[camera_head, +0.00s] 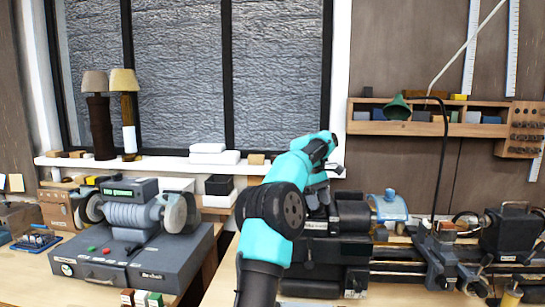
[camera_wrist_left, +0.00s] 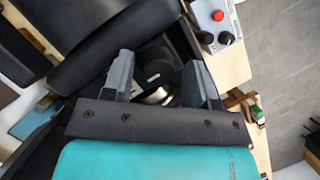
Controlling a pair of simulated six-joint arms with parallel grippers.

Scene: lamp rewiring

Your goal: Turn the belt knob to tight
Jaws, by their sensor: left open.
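My left gripper (camera_head: 328,166) is at the lathe's headstock (camera_head: 335,225), over its back upper part. My teal arm hides part of the headstock. In the left wrist view the two grey fingers (camera_wrist_left: 160,64) stand apart, with a dark rounded part (camera_wrist_left: 158,62) and a shiny metal piece (camera_wrist_left: 157,96) seen between them. One of these may be the belt knob, but I cannot tell for sure, nor whether the fingers touch it. No tight or loose marking is readable. My right gripper is not in view.
A bench grinder (camera_head: 135,225) stands on the left bench. The lathe's carriage (camera_head: 440,255) and tailstock (camera_head: 508,230) lie to the right. A control box with a red button (camera_wrist_left: 218,15) shows in the wrist view. A shelf (camera_head: 430,127) hangs above the lathe.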

